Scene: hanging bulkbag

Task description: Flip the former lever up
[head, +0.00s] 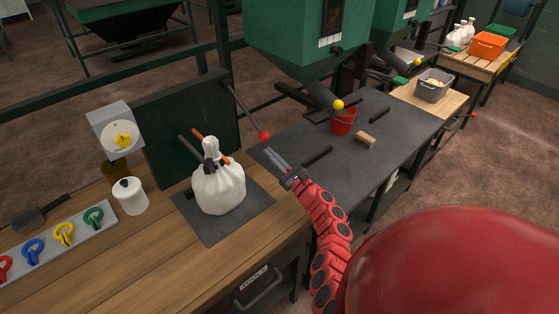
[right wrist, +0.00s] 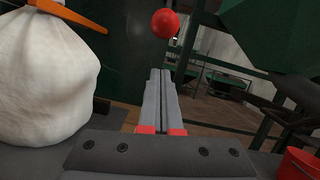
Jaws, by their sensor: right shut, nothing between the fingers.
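The former lever is a dark rod ending in a red ball knob (head: 264,135). It slopes down from the dark green panel (head: 190,125) toward the front right. My right gripper (head: 268,152) is shut and empty, with its fingertips just below the knob. In the right wrist view the knob (right wrist: 165,23) shows just above and beyond the shut fingertips (right wrist: 160,72). I cannot tell whether they touch. My left gripper is not in view.
A tied white bag (head: 218,188) stands on a dark mat left of my right gripper, with orange-tipped rods at its neck. A dial box (head: 117,135) and white canister (head: 130,196) stand further left. A red bucket (head: 343,121) and tan block (head: 365,139) sit on the dark table.

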